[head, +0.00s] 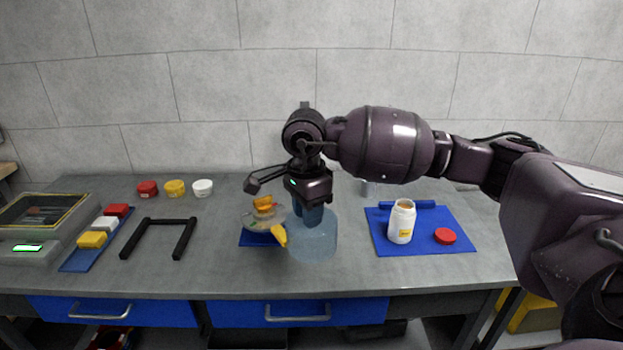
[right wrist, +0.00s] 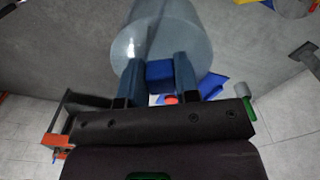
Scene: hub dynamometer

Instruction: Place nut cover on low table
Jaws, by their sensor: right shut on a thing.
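The nut cover (head: 313,243) appears to be the clear bluish cylinder under my right gripper (head: 308,213) in the head view. It also shows in the right wrist view (right wrist: 160,35). My right gripper is shut on its blue knob (right wrist: 160,71), with a finger on each side. The cover is upright over the middle of the grey bench, just right of a round fixture (head: 264,216) with orange and yellow parts. I cannot tell whether its bottom touches the bench. My left gripper is not in view. I cannot make out a separate low table.
The grey bench (head: 215,265) holds a blue mat (head: 440,243) with a white jar (head: 401,222) and red lid (head: 445,236) at right. A black frame (head: 158,221), coloured blocks (head: 92,240) and a scale (head: 35,247) stand left. Several small tubs (head: 175,188) are at the back.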

